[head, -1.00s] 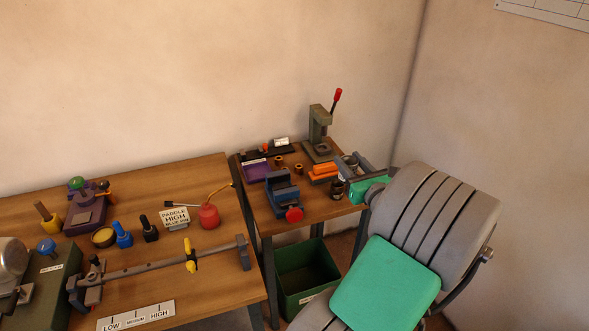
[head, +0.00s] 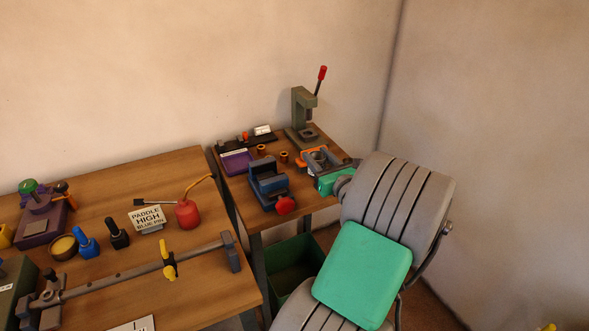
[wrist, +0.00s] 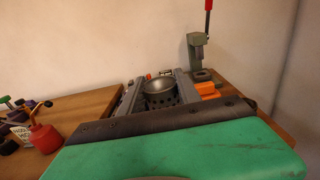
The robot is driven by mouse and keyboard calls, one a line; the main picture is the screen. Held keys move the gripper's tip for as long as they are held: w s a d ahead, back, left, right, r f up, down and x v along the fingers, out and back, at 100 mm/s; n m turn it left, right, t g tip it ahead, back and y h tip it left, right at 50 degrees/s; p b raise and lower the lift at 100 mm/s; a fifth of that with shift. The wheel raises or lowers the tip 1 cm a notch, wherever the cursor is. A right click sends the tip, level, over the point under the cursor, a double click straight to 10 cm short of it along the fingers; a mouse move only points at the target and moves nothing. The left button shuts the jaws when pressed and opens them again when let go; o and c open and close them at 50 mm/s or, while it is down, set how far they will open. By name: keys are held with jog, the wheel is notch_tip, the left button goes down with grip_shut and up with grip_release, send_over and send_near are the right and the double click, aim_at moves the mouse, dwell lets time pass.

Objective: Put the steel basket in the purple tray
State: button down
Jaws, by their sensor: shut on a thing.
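The steel basket (wrist: 160,94) is a small round metal cup with holes in its side. In the wrist view it sits upright between the two grey fingers of my gripper (wrist: 157,88), which is shut on it. In the head view my gripper (head: 327,160) and the basket (head: 319,156) are over the right side of the far table, in front of the green press. The purple tray (head: 237,163) lies at that table's left back, beyond the blue vise, apart from and left of my gripper.
A blue vise (head: 268,184) with a red knob stands between tray and gripper. Two small brown rings (head: 284,156) lie behind it. An orange block (wrist: 207,89) is beside the gripper, and the green press (head: 303,118) stands behind. A green bin (head: 292,265) is below.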

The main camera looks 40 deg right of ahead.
jog(key=w+d+f, duration=0.1)
jog(key=w+f, duration=0.2)
jog(key=w+d+f, duration=0.2)
jog(key=w+f, duration=0.1)
jog(key=w, duration=0.1)
jog(key=w+d+f, duration=0.1)
jog(key=w+f, duration=0.1)
jog(key=w, duration=0.1)
jog(key=shift+w+d+f, duration=0.15)
jog(key=shift+f, duration=1.7)
jog(key=shift+f+b, duration=0.2)
jog(key=shift+b, duration=0.15)
jog(key=c, duration=1.1)
grip_release()
jog(key=shift+r, duration=0.1)
